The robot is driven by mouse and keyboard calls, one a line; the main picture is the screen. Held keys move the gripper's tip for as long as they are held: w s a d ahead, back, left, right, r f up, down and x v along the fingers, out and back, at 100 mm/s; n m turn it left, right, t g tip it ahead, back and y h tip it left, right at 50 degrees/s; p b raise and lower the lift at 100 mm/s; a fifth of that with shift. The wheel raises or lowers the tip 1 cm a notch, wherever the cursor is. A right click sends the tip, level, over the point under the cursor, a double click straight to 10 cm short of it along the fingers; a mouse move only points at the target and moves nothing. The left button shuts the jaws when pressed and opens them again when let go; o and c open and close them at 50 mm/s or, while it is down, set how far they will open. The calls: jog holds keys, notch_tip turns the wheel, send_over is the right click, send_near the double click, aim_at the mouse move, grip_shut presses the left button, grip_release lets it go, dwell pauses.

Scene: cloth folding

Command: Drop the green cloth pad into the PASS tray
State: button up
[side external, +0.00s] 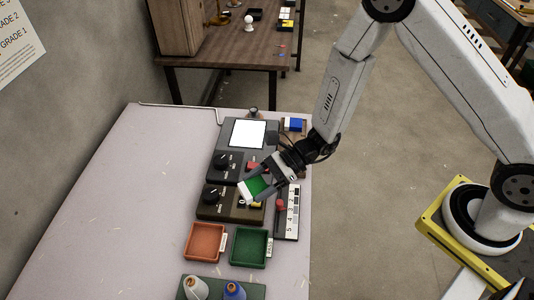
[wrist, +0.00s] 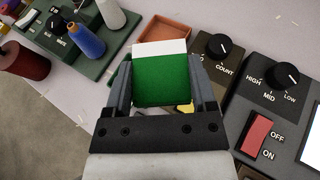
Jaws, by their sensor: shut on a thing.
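The green cloth pad (side external: 256,185) has a white strip along one edge. My gripper (side external: 262,187) is shut on it and holds it above the brown control box. In the wrist view the pad (wrist: 166,82) sits between the two fingers, with its white strip at the far end. A green tray (side external: 250,248) stands on the table nearer the camera, with a small label on its right side that appears to read PASS. The pad is apart from this tray. In the wrist view the pad and fingers hide most of the green tray.
An orange tray (side external: 205,242) stands left of the green one. A green stand with thread spools (side external: 234,290) is at the front. A dark control box with knobs and a white screen (side external: 247,134) lies behind. A ruler-like strip (side external: 289,215) is at the right. The table's left side is clear.

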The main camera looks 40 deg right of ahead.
jog(key=s+a+n+g, duration=0.2)
jog(key=s+a, duration=0.2)
jog(key=s, duration=0.1)
jog(key=shift+f+g, duration=0.3)
jog(key=shift+f, duration=0.1)
jog(key=shift+a+f, duration=0.1)
jog(key=shift+f, duration=2.9)
jog(key=o, duration=1.3)
jog(key=shift+c, duration=0.2)
jog(key=v, duration=0.8)
